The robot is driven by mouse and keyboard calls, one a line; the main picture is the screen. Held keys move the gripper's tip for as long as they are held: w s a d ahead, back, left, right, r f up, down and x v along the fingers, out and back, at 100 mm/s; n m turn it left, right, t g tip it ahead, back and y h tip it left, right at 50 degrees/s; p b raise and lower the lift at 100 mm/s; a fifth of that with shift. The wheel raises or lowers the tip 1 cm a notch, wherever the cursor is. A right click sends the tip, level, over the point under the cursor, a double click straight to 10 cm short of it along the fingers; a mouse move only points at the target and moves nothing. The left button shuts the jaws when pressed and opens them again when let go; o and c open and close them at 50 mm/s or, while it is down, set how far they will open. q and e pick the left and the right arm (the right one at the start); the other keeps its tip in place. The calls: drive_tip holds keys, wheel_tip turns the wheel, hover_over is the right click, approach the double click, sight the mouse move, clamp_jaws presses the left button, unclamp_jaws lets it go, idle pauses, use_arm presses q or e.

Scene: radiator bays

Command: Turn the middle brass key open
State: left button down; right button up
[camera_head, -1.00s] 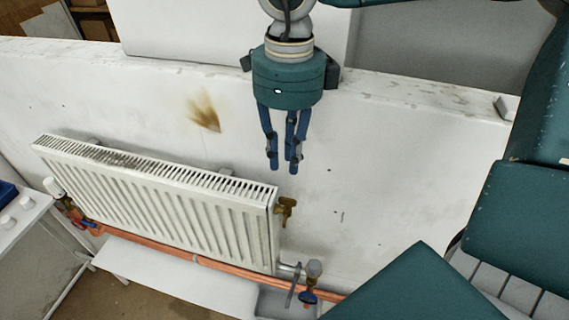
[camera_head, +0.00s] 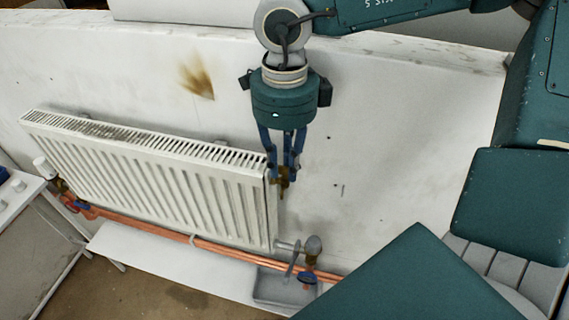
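The brass key (camera_head: 284,183) sits at the upper right end of the white radiator (camera_head: 150,180). It is the only such key I can make out, and it is partly hidden by my fingers. My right gripper (camera_head: 283,172) points down from above, its blue fingers apart and their tips at the key's height in the picture. I cannot tell whether the fingertips touch the key or are just in front of it. My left gripper is out of view.
Copper pipes (camera_head: 228,253) run below the radiator, with a valve (camera_head: 312,246) at its lower right end and a blue-handled one at lower left. A grey tray (camera_head: 272,288) lies under the right valve.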

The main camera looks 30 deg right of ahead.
clamp_jaws()
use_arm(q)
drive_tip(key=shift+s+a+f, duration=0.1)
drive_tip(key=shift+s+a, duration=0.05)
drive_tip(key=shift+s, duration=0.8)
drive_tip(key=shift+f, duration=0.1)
